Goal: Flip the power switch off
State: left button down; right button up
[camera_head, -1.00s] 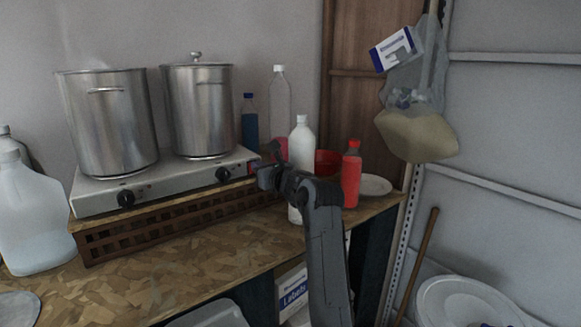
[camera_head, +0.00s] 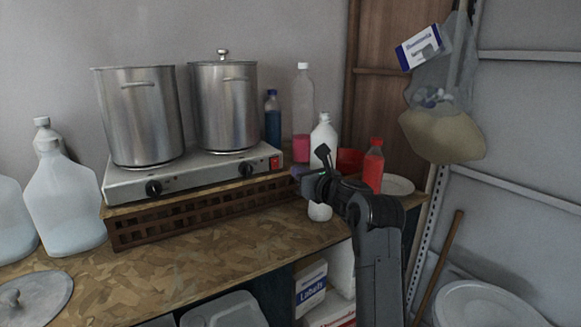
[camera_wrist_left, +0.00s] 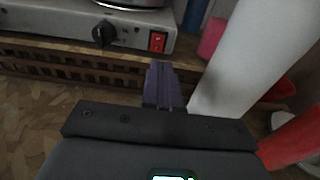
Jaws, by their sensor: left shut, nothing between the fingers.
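The red power switch (camera_head: 275,162) is on the right end of the front face of the silver double hot plate (camera_head: 130,187). In the left wrist view the red switch (camera_wrist_left: 157,41) shows just beyond my fingertips, with two small rocker parts. My left gripper (camera_head: 298,172) is shut and empty, a little right of and in front of the switch. Its purple fingers (camera_wrist_left: 161,72) are together in the left wrist view, with a gap between them and the switch. Whether the switch is on or off is too small to tell. My right gripper is out of view.
Two steel pots (camera_head: 140,115) stand on the hot plate, which rests on a brown lattice crate (camera_head: 190,215). A white bottle (camera_head: 324,135) stands close behind my gripper, with a red bottle (camera_head: 373,168) to its right. The bench front (camera_head: 200,265) is mostly clear.

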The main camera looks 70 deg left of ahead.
pick_arm(q)
jog(key=shift+w+d+r, duration=0.1)
jog(key=shift+w+d, duration=0.05)
jog(key=shift+d, duration=0.85)
jog(key=shift+w+d+r, duration=0.1)
jog(key=shift+d, duration=0.85)
jog(key=shift+p, duration=0.3)
